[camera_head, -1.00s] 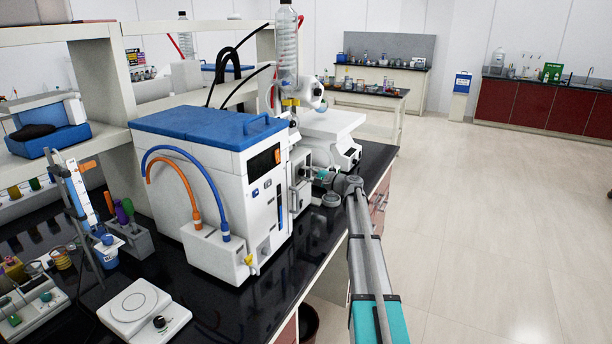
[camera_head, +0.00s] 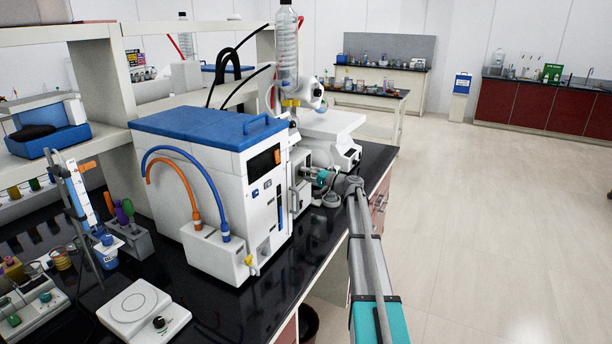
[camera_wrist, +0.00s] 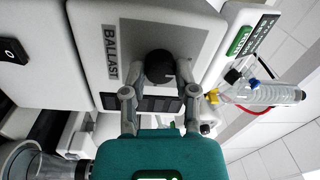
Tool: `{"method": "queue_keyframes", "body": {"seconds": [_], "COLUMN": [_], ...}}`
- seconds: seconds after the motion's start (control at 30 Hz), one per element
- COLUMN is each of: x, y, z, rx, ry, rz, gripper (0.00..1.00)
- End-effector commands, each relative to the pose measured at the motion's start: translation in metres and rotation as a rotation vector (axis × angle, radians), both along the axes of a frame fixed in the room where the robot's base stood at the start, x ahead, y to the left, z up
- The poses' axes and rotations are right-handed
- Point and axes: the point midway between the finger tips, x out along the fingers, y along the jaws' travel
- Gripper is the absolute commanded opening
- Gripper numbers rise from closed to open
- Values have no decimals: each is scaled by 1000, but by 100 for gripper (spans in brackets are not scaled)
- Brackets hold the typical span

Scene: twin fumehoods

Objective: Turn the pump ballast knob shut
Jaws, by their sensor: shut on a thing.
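The ballast knob (camera_wrist: 160,65) is a round black knob on a light panel in the wrist view. A vertical label (camera_wrist: 110,52) reading "BALLAST" is beside it on the left. My gripper (camera_wrist: 159,80) has a finger on each side of the knob and is shut on it. In the head view my gripper (camera_head: 318,176) is small, at the front of the white pump unit (camera_head: 301,185), and the knob is too small or hidden to make out there. I cannot tell the knob's turn angle.
A large white box with a blue lid (camera_head: 205,127) stands left of the pump unit, with blue and orange hoses. A white hotplate (camera_head: 135,303) sits at the front of the black bench. Open floor (camera_head: 480,240) lies to the right.

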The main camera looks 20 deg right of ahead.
Motion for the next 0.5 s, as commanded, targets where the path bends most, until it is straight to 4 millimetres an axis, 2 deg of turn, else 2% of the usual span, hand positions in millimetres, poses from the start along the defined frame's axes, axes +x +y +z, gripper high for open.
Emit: {"method": "queue_keyframes", "body": {"seconds": [0.2,0.23,0.4,0.5], "x": [-1,-1,-1,-1], "y": [1,1,1,1], "z": [-1,-1,-1,0], "rx": [-3,-3,-2,-1], "ry": [2,2,2,2], "rz": [1,1,2,1], "gripper": [0,42,73,73]}}
